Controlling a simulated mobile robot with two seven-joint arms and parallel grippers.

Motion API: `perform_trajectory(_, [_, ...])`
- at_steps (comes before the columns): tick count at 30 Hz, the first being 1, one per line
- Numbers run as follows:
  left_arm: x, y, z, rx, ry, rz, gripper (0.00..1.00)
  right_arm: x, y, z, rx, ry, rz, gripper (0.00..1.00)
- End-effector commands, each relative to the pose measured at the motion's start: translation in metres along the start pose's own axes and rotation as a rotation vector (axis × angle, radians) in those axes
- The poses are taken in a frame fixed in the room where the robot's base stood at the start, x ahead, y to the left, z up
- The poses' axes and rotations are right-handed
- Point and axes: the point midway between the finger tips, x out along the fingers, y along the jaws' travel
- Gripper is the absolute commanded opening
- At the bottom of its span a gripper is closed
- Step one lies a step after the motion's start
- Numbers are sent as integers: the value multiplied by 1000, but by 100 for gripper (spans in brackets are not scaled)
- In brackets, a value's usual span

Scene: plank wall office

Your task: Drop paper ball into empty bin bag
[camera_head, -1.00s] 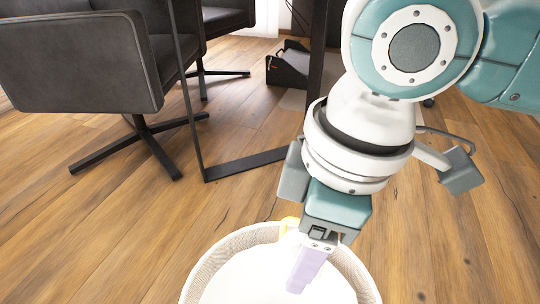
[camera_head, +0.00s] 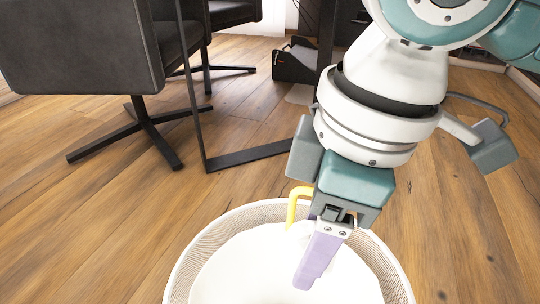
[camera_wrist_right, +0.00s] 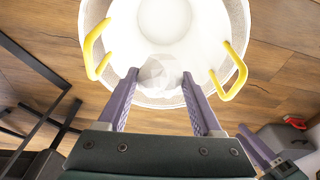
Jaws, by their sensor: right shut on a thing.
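A round mesh bin (camera_head: 205,250) lined with a white bin bag (camera_head: 235,272) stands on the floor at the bottom of the head view. The bin (camera_wrist_right: 245,30) and bag (camera_wrist_right: 205,45) also show in the wrist view. My right gripper (camera_head: 310,272), with lilac fingers, points down over the bin's opening. In the wrist view, the gripper (camera_wrist_right: 159,76) is shut on a whitish crumpled paper ball (camera_wrist_right: 160,73) between its fingertips. The ball is hard to make out against the white bag, and is mostly hidden in the head view.
Yellow handles (camera_head: 292,208) stand at the bin's rim, one close to my right gripper. A dark office chair (camera_head: 85,55) and a black metal frame (camera_head: 250,157) are behind. Wooden floor (camera_head: 100,240) left of the bin is clear.

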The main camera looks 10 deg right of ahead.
Motion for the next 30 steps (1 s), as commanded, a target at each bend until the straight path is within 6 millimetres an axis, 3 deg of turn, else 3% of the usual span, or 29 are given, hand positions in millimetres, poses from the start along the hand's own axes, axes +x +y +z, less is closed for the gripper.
perform_trajectory(1, [0,0,0,1,-1,-1,45,0,0,0,0,0,0,16])
perform_trajectory(2, [0,0,0,2,-1,-1,45,0,0,0,0,0,0,70])
perform_trajectory(10, [0,-2,1,8,-2,-6,45,0,0,0,0,0,0,100])
perform_trajectory(20, [-4,-2,0,9,-3,-6,45,-5,0,0,0,0,1,100])
perform_trajectory(26, [-26,-3,-7,8,-4,-6,45,-32,0,-1,1,1,1,100])
perform_trajectory(30, [-48,-3,-14,6,-3,-4,45,-62,0,-1,0,0,2,100])
